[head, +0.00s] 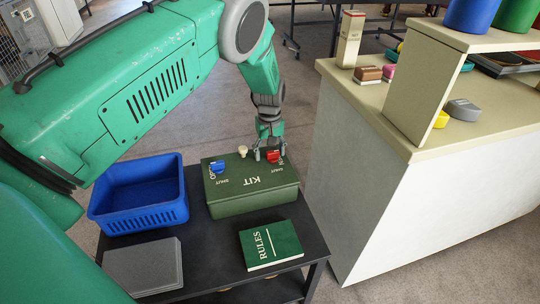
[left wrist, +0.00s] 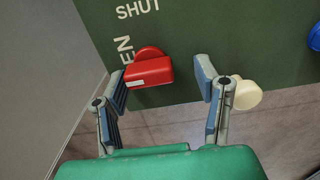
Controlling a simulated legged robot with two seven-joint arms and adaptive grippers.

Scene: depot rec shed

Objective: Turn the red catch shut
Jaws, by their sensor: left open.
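The red catch (head: 273,156) sits on the lid of the green kit box (head: 253,205), near its far right corner. In the left wrist view the red catch (left wrist: 150,72) shows a round hub and a block with a white mark. The word SHUT is printed above it there; OPEN is partly hidden beside my left finger. My left gripper (head: 268,152) is open over the catch. In the left wrist view its fingertips (left wrist: 163,80) stand either side of the block, the left one very close; I cannot tell if it touches. My right gripper is not in view.
A blue catch (head: 217,167) and a cream knob (head: 242,151) are also on the box. A blue basket (head: 140,212), grey panels (head: 145,265) and a green RULES book (head: 270,245) lie on the dark table (head: 205,255). A pale counter (head: 420,185) stands to the right.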

